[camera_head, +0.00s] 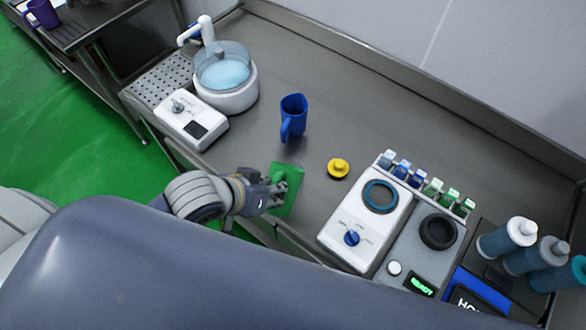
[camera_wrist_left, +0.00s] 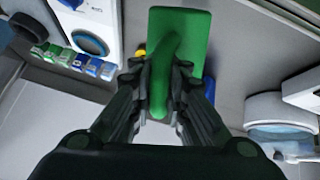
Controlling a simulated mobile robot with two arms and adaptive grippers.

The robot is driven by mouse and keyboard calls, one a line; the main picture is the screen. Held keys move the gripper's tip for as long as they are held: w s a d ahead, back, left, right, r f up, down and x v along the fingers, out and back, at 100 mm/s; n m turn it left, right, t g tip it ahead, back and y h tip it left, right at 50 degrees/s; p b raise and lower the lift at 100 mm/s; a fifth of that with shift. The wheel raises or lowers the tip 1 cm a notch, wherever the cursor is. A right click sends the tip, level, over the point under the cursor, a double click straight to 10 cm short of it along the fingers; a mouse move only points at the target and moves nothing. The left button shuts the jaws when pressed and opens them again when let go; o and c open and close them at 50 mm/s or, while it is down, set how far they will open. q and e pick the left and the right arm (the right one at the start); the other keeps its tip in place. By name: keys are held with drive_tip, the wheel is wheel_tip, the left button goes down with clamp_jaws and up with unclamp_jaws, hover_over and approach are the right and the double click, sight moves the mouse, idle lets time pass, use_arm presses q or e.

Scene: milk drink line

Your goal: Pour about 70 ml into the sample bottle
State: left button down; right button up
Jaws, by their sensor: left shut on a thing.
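My left gripper (camera_head: 277,188) is shut on the handle of a green thing (camera_head: 291,202), above the steel counter near its front edge. In the left wrist view the green thing (camera_wrist_left: 193,45) has a flat rectangular face, and its handle lies between the fingers of my left gripper (camera_wrist_left: 160,85). I cannot tell whether it is a vessel or holds liquid. A row of small bottles (camera_head: 433,187) with blue and green colours stands behind the white device. I cannot tell which is the sample bottle. My right gripper is not in view.
A blue jug (camera_head: 292,117) and a yellow round piece (camera_head: 338,168) stand on the counter (camera_head: 300,60). A white basin of blue liquid (camera_head: 225,74) is at the back left. A white device (camera_head: 366,222) with a blue ring and several large bottles (camera_head: 508,238) are at the right.

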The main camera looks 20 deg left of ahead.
use_arm(q)
drive_tip(key=shift+s, duration=0.3)
drive_tip(key=shift+s, duration=0.1)
drive_tip(key=shift+d+r, duration=0.1)
drive_tip(key=shift+r, duration=0.1)
idle(0.8)
drive_tip(key=shift+w+r+g, duration=0.2)
drive_tip(key=shift+g, duration=0.2)
idle(1.2)
drive_tip(key=shift+w+r+g+p, duration=0.2)
drive_tip(key=shift+r+g+p, duration=0.1)
drive_tip(key=shift+p, duration=0.25)
idle(2.5)
